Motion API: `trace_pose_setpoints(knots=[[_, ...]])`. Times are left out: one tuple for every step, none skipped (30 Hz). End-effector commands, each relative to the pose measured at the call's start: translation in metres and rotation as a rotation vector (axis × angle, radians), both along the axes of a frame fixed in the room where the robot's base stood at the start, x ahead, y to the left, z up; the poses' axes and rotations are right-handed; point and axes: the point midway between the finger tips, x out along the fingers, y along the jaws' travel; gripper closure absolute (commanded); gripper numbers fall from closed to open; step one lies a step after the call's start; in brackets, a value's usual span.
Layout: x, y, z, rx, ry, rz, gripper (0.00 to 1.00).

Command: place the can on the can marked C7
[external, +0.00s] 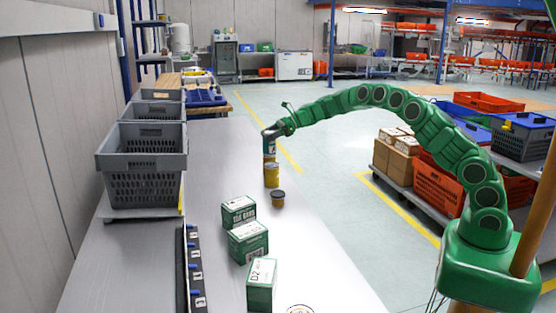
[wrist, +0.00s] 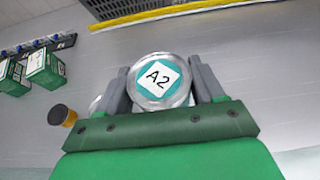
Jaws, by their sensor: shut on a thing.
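My gripper (external: 270,133) is shut on a teal can (external: 269,148) above the grey table. A yellow can (external: 272,176) stands upright on the table, just below the held can in the external view. I cannot tell whether the two touch. A pale rim (wrist: 96,105) shows beside the left finger, mostly hidden. No C7 mark can be read in either view.
A small yellow jar with a dark lid (external: 278,199) stands near the yellow can. Several green boxes (external: 248,242) stand closer to the camera. A black strip with blue clips (external: 194,270) and grey crates (external: 145,178) lie left. The table between the crates and cans is clear.

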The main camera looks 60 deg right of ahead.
Motion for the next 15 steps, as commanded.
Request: trace_pose_setpoints(knots=[[0.0001, 0.0001, -0.0013, 0.001, -0.001, 0.000, 0.76], [0.0002, -0.0001, -0.0014, 0.000, -0.002, -0.001, 0.76], [0.0001, -0.0002, -0.0011, 0.000, -0.002, -0.001, 0.76], [0.0002, -0.0002, -0.0009, 0.000, -0.002, -0.001, 0.76], [0.0002, -0.0003, -0.0007, 0.000, -0.002, -0.001, 0.76], [0.0001, -0.0004, -0.0006, 0.000, -0.002, -0.001, 0.76], [0.0001, -0.0004, -0.0006, 0.000, -0.002, -0.001, 0.76], [0.0001, -0.0004, -0.0008, 0.000, -0.002, -0.001, 0.76], [0.0002, -0.0004, -0.0014, 0.000, -0.002, -0.001, 0.76], [0.0002, -0.0004, -0.0022, 0.001, -0.002, -0.001, 0.76], [0.0001, -0.0003, -0.0030, 0.001, -0.002, -0.001, 0.76], [0.0000, -0.0005, -0.0029, 0.000, -0.001, -0.001, 0.26], [0.0001, -0.0005, -0.0028, 0.000, -0.002, -0.001, 0.22], [0.0001, -0.0005, -0.0026, 0.000, -0.002, -0.001, 0.17], [0.0001, -0.0005, -0.0026, 0.000, -0.002, -0.001, 0.11]])
